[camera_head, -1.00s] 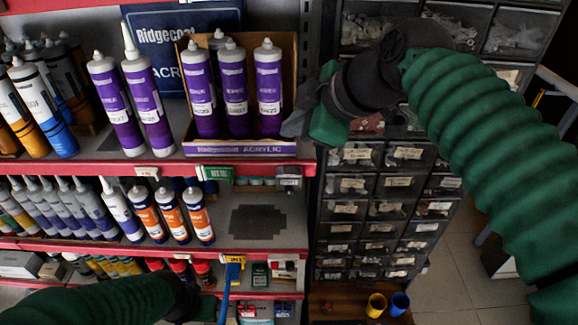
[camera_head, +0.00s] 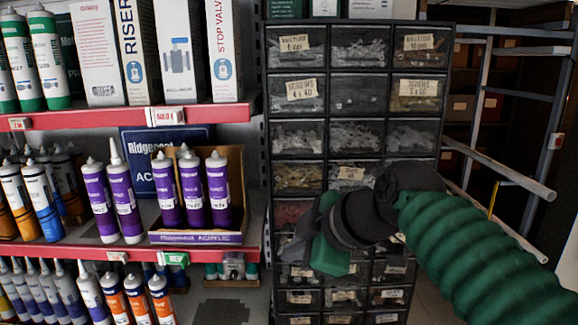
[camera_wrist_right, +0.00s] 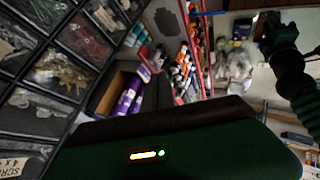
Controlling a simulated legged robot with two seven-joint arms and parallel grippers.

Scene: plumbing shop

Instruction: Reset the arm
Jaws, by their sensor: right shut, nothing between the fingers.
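My right arm with its green ribbed sleeve comes in from the right in the head view. Its right gripper (camera_head: 300,238) points left in front of the drawer cabinet (camera_head: 296,131) and is shut and empty. It is to the right of the purple tubes and appears apart from them. In the right wrist view the green body of my gripper fills the lower part, with a lit indicator. A dark jointed arm, likely my left one, shows at the upper right there; its left gripper (camera_wrist_right: 268,30) is too small and dark to read. My left arm is out of the head view.
Purple sealant tubes (camera_head: 192,190) stand in an open carton on the red-edged shelf (camera_head: 190,252) at left. White boxes (camera_head: 178,50) stand above. A metal rack (camera_head: 510,100) is at right. Some open floor shows at the lower right.

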